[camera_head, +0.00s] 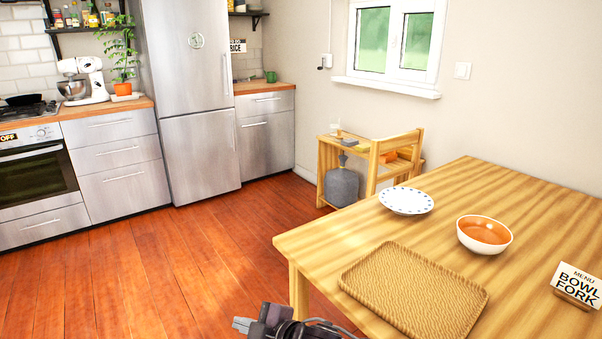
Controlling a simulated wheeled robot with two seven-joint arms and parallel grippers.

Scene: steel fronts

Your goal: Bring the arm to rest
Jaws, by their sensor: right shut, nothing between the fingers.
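My right gripper (243,325) shows at the bottom edge of the head view, low and in front of the near left corner of the wooden table (330,236). Its fingers point left and are shut with nothing between them. It looks clear of the table and of everything on it. Part of my right arm shows beside it, and the rest is cut off by the lower edge. My left gripper is out of view.
The table bears a woven tray (414,291), a dotted plate (406,200), an orange-lined bowl (484,234) and a menu sign (577,284). A wooden chair (398,153) stands behind it. The wooden floor (160,262) before the fridge (195,100) and oven (37,180) is clear.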

